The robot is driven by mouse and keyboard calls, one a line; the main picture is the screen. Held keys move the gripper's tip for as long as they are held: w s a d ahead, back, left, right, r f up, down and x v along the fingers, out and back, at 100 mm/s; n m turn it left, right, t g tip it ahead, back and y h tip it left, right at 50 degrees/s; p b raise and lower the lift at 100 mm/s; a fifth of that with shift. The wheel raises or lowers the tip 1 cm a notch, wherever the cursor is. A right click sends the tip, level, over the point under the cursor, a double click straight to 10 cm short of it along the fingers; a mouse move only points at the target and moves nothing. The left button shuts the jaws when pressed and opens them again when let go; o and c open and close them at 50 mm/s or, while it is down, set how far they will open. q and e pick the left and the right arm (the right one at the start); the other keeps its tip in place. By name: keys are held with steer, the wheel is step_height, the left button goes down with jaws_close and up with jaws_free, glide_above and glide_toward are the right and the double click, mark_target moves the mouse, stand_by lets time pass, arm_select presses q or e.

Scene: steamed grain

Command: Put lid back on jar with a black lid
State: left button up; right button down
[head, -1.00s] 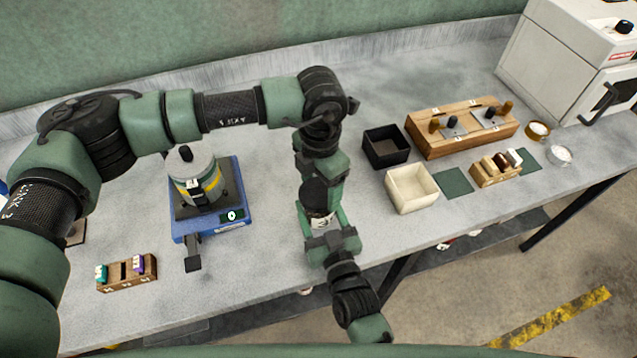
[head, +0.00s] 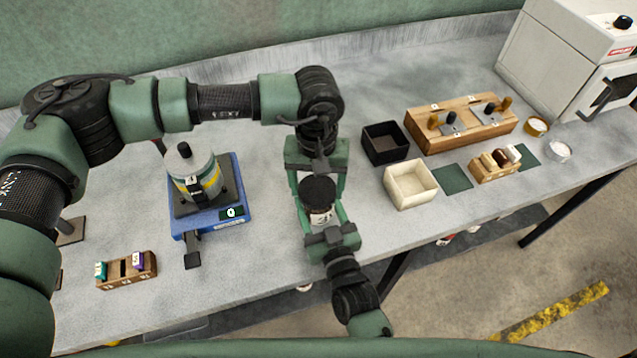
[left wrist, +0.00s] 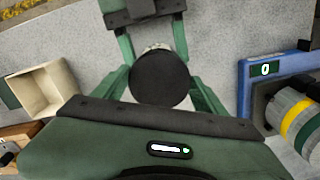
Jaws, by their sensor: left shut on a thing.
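The black lid (head: 318,189) is a round dark disc directly above the jar (head: 321,217), which has a pale body with a label. The left wrist view shows the lid (left wrist: 159,80) from above, covering nearly all of the jar. A thin pale edge of the jar (left wrist: 158,47) shows past it. I cannot tell whether the lid is fully seated. My left gripper (head: 319,185) points down from above, its green fingers shut on the lid's sides. My right gripper (head: 324,218) comes from the front edge, with its fingers on both sides of the jar.
Left of the jar stands a blue scale (head: 208,223) with a banded container (head: 195,174) on it. To the right are a black box (head: 385,143), a cream box (head: 411,184) and a wooden rack (head: 461,128). A small wooden holder (head: 127,270) sits at left. Bare counter surrounds the jar.

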arm_select(q)
steer(key=m, duration=0.6)
steer(key=shift+w+a, duration=0.1)
steer(key=o, duration=1.5)
step_height(320, 180, up, 12)
arm_select(e)
steer(key=shift+c, duration=1.5)
jaws_free()
